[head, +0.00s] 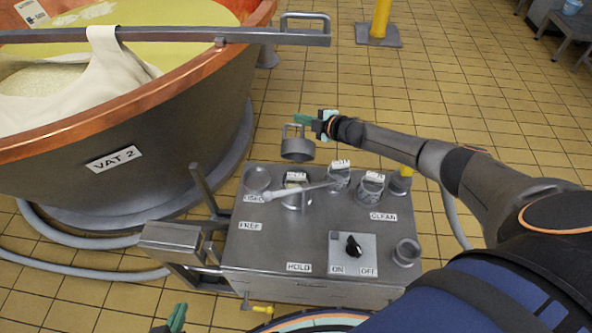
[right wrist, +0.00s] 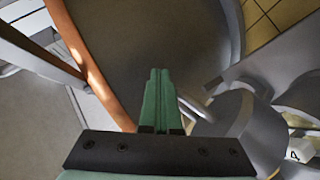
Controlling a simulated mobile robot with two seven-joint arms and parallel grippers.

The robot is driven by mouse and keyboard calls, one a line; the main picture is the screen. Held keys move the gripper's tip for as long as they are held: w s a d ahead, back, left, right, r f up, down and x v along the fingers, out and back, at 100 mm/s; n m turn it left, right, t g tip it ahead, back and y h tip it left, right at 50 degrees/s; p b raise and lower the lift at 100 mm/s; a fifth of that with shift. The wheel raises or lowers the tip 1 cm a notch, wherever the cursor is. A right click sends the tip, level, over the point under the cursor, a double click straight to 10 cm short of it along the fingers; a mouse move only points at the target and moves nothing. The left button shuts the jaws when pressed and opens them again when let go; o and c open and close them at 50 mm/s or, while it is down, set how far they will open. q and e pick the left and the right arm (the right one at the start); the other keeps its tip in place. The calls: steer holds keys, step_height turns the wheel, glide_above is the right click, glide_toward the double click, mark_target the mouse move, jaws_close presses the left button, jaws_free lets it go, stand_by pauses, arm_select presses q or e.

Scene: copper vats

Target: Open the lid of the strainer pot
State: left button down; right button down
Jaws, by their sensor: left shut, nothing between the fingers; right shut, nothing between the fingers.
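A round grey metal piece with an upright loop handle (head: 297,153), which looks like the strainer pot's lid or top, is at the back edge of the steel cabinet. I cannot tell whether it is shut or raised. My right gripper (head: 303,119) has green fingers and is shut and empty right beside the loop. In the right wrist view its shut fingers (right wrist: 158,85) point forward, with a grey cylinder (right wrist: 235,125) to their right, apparently the same piece. My left gripper (head: 177,317) is low at the bottom edge, shut and empty, away from the pot.
A copper-rimmed vat (head: 150,115) labelled VAT 2 stands at left under a metal bar (head: 170,35).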

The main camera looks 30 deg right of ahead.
arm_select(q)
steer(key=shift+s+f, duration=0.25)
steer(key=shift+s, duration=0.05)
stand_by(0.4)
steer(key=shift+r, duration=0.1)
